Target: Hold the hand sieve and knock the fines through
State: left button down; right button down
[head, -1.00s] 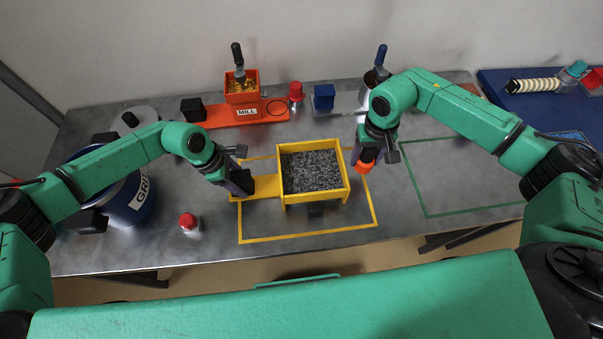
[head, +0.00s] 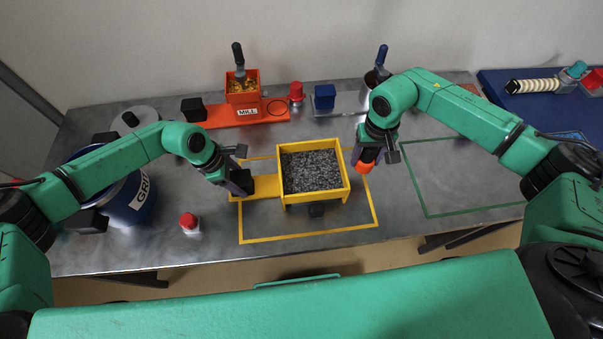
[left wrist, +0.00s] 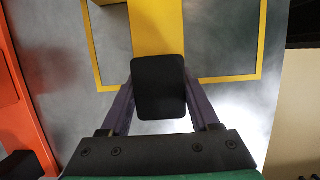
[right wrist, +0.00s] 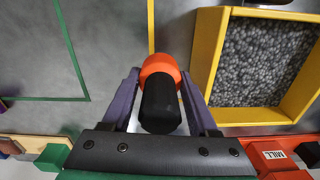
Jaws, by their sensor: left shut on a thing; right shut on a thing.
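The yellow hand sieve (head: 347,183) is a square frame filled with dark grey granules (head: 312,171), inside the yellow outline on the table. My left gripper (head: 243,184) is shut on the sieve's black grip, at the end of its flat yellow handle (left wrist: 155,25). My right gripper (head: 376,158) is shut on the black handle (right wrist: 160,103) of a mallet with an orange head (right wrist: 160,66). The orange head is close to the sieve's right wall in the head view; I cannot tell whether they touch. What lies under the sieve is mostly hidden.
An orange mill (head: 242,97) and red-capped jar (head: 296,92) stand at the back. A blue drum (head: 129,202) is at left, near another red-capped jar (head: 190,222). The green-outlined area (head: 460,175) at right is clear. A blue mat (head: 520,105) lies far right.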

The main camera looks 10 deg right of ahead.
dwell(0.3)
jog(key=shift+r, duration=2.55)
jog(key=c, duration=0.9)
grip_release()
jog(key=shift+c, duration=0.2)
grip_shut()
jog(key=shift+r, duration=1.35)
jog(key=shift+f, duration=3.95)
